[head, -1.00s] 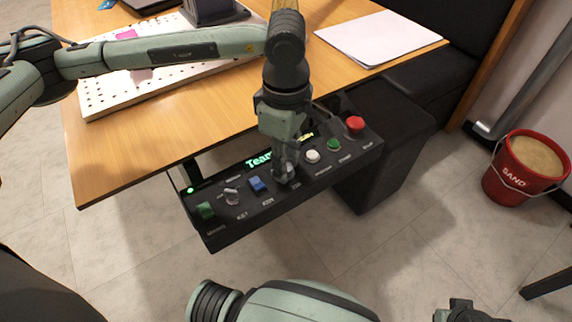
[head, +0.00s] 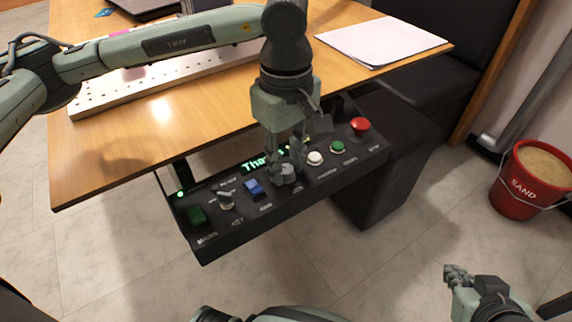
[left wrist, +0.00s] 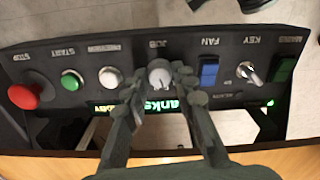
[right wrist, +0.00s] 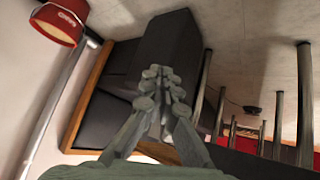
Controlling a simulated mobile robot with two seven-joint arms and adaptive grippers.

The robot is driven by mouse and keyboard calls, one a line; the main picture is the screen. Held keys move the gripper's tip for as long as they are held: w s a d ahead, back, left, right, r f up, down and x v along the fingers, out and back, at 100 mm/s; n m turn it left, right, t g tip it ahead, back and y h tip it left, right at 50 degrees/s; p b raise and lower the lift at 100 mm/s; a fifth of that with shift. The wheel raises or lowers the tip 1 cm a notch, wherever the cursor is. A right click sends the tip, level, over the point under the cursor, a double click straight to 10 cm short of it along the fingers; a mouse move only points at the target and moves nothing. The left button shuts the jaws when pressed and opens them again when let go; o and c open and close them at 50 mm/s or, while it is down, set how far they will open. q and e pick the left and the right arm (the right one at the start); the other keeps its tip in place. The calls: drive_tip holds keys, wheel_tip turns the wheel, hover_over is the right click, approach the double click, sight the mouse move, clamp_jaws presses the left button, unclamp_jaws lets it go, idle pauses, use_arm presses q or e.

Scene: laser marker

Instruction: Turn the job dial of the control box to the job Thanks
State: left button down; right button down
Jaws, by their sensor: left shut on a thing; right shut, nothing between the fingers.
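The black control box (head: 225,234) hangs at the table's front edge. Its job dial, a round grey knob (left wrist: 159,75) labelled JOB, shows in the left wrist view and also in the head view (head: 288,172). My left gripper (left wrist: 155,84) reaches down from above and is shut on the dial, one finger on each side. The green display (head: 257,162) reads "Tha…" in the head view; my gripper hides the rest. In the left wrist view its upside-down text ends in "anks". My right gripper (head: 457,275) is shut and empty, off to the lower right; it also shows in the right wrist view (right wrist: 160,75).
On the box are a red stop button (head: 360,125), a green start button (head: 337,147), a white button (head: 315,158), a blue fan switch (head: 254,187) and a key switch (head: 226,198). A red sand bucket (head: 527,185) stands at right.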

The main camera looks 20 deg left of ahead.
sight(286, 169)
idle(0.4)
use_arm(q)
drive_tip(key=c, duration=1.2)
unclamp_jaws()
wheel_tip(286, 169, up, 12)
